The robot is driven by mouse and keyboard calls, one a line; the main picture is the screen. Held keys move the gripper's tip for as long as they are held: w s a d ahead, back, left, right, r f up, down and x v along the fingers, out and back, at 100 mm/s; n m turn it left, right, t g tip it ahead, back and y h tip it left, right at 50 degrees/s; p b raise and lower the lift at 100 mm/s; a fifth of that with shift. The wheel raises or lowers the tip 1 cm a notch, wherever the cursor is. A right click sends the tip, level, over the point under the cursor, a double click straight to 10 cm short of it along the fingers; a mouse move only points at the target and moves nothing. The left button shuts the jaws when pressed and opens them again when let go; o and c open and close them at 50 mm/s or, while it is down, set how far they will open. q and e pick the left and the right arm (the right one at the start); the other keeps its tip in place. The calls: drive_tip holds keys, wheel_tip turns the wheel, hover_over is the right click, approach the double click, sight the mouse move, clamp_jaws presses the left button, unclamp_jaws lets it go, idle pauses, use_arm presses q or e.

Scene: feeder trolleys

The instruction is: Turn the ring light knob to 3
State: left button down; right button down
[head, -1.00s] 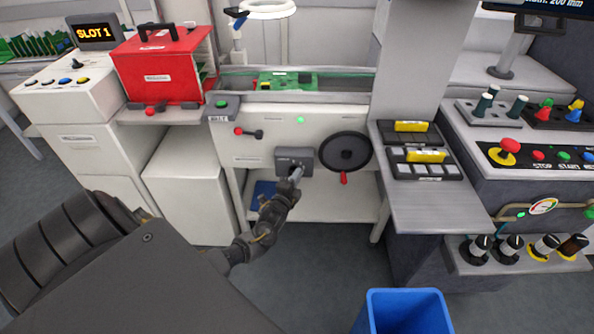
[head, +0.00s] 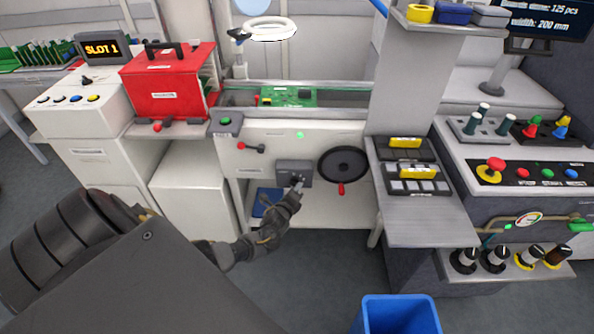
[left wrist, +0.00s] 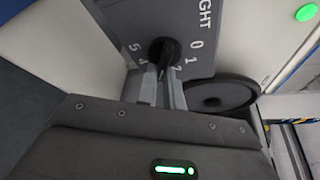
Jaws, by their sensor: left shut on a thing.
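The ring light knob (left wrist: 163,52) is a black knob on a grey box with "LIGHT" lettering, partly cut off, and a number scale. The box (head: 288,167) also shows in the head view, on the white machine front. My left gripper (left wrist: 162,88) is shut on the knob, one finger on each side; it also shows in the head view (head: 297,183). In the left wrist view 0, 1, 4 and 5 can be read; 2 is partly covered and 3 is hidden. The knob's lower end points between 4 and 2. My right gripper is not in view.
The white ring light (head: 270,36) hangs above a green board (head: 289,97). A black handwheel (head: 343,163) sits right of the box, and a red-tipped lever (head: 250,147) is up left. A blue bin (head: 398,314) stands on the floor in front.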

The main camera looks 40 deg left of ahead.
use_arm(q)
drive_tip(key=shift+d, duration=0.1)
idle(0.3)
drive_tip(key=c, duration=1.5)
unclamp_jaws()
drive_tip(key=p+v, duration=0.1)
drive_tip(key=v, duration=0.9)
drive_tip(key=shift+s+d+r, duration=0.1)
drive_tip(key=shift+s+d, duration=0.05)
drive_tip(key=shift+s, duration=0.2)
